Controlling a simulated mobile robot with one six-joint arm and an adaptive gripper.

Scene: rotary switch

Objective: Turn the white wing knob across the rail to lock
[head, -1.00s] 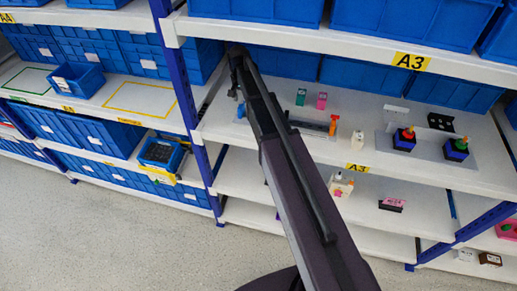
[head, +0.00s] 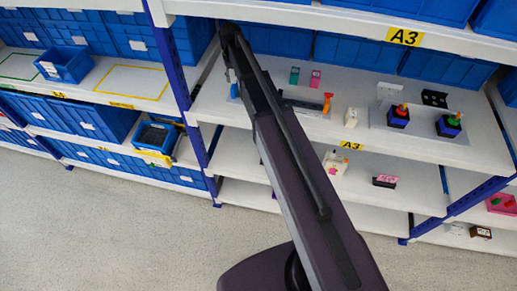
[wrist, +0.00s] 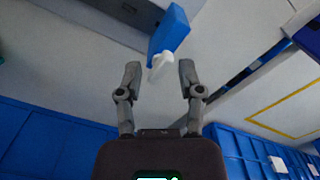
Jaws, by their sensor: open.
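The white wing knob (wrist: 160,65) shows in the wrist view as a small, slightly blurred white piece in front of a blue block (wrist: 170,32). My gripper (wrist: 159,75) is open, with one finger on each side of the knob and a visible gap to each. I cannot tell how deep the knob sits between the fingers, nor its exact angle to the rail. In the head view my arm reaches to the left end of the middle shelf, where a small blue part (head: 234,91) shows beside it. The knob is not clear there.
Right of my arm on the white shelf (head: 330,130) stand a green and a pink block, an orange-handled item (head: 327,104) and two dark blocks with coloured knobs (head: 397,116). A blue upright post (head: 170,80) is at left. Blue bins line the back.

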